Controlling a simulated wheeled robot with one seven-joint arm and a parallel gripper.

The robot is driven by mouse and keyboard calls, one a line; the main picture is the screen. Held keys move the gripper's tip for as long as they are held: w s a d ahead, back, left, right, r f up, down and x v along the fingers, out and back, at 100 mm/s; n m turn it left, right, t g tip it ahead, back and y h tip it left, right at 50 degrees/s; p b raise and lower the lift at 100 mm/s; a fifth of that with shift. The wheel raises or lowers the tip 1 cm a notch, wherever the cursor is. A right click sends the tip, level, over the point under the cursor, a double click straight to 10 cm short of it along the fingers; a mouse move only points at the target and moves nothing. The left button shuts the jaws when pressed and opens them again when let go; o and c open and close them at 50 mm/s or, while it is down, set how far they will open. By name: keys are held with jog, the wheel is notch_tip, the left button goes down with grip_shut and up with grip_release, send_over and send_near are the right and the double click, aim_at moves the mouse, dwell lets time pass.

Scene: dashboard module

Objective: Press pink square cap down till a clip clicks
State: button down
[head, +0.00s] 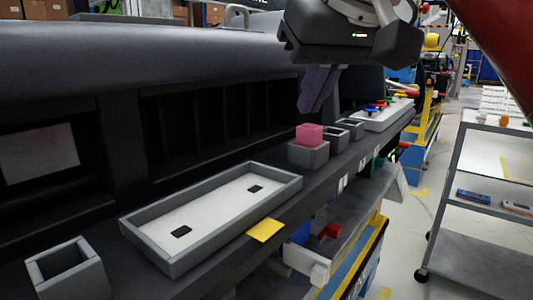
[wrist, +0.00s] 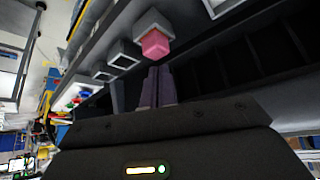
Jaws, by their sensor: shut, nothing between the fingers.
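The pink square cap (head: 309,134) sits in a grey square holder (head: 308,154) on the dark dashboard ledge in the head view. Its upper part stands above the holder's rim. The cap also shows in the wrist view (wrist: 155,43), just beyond my fingertips. My gripper (head: 312,106) is shut and empty, with its fingers pointing down. In the head view the fingertips are above and behind the cap. In the wrist view my gripper (wrist: 157,70) appears apart from the cap, though the exact gap is hard to tell. The clip is not visible.
Two empty grey square holders (head: 335,139) stand right of the cap. Beyond them is a white panel with coloured knobs (head: 383,108). A large grey-rimmed tray (head: 212,215), a yellow tag (head: 264,230) and an empty box (head: 68,272) lie to the left. The dark dashboard wall rises behind.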

notch_tip(320, 180, up, 2)
jog(key=shift+r+p, duration=0.1)
jog(key=shift+p, duration=0.45)
notch_tip(320, 180, up, 5)
jog(key=shift+f, duration=0.2)
